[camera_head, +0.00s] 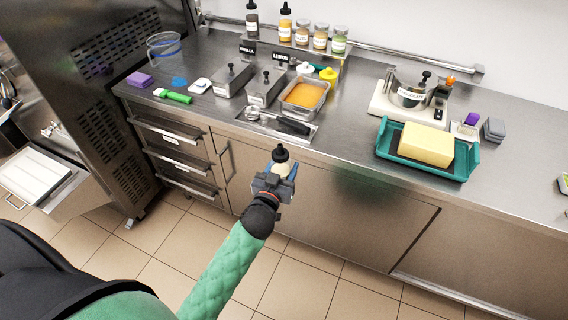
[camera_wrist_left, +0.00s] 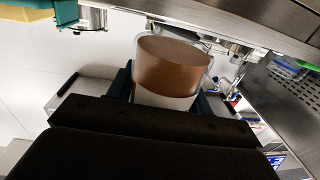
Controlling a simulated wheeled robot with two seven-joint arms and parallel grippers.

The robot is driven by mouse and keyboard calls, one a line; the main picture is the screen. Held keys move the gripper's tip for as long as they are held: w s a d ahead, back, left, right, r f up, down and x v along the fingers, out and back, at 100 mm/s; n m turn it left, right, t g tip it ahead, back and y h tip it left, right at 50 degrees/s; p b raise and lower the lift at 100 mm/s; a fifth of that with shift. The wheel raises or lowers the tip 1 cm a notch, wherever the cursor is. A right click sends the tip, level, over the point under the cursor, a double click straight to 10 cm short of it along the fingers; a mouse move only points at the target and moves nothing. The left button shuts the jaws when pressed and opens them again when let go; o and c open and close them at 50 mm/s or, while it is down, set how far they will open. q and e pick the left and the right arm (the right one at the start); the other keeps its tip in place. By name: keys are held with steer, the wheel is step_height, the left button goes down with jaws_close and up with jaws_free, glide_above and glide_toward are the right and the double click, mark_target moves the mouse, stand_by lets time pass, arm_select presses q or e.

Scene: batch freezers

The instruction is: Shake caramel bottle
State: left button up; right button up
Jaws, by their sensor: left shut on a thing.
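The caramel bottle (camera_head: 281,155) shows its dark cap and a pale band of its body above my left gripper (camera_head: 274,180). My left gripper is shut around the bottle and holds it in the air in front of the counter's cabinet doors. In the left wrist view the bottle (camera_wrist_left: 172,65) shows brown contents and a white label, between the two fingers of my left gripper (camera_wrist_left: 165,97). Its lower part is hidden behind the gripper in the head view. My right gripper is not in view.
The steel counter (camera_head: 345,130) runs behind the bottle. A teal tray (camera_head: 424,174) with a yellow block (camera_head: 426,144) stands near its front edge. A pan of orange stuff (camera_head: 305,94), topping jars and several bottles stand farther back. The floor (camera_head: 325,287) in front is clear.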

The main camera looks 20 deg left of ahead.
mark_target(283, 149)
arm_select(q)
steer(key=shift+r, duration=3.8)
step_height(283, 149, down, 8)
steer(key=shift+f, duration=0.1)
steer(key=shift+r, duration=0.35)
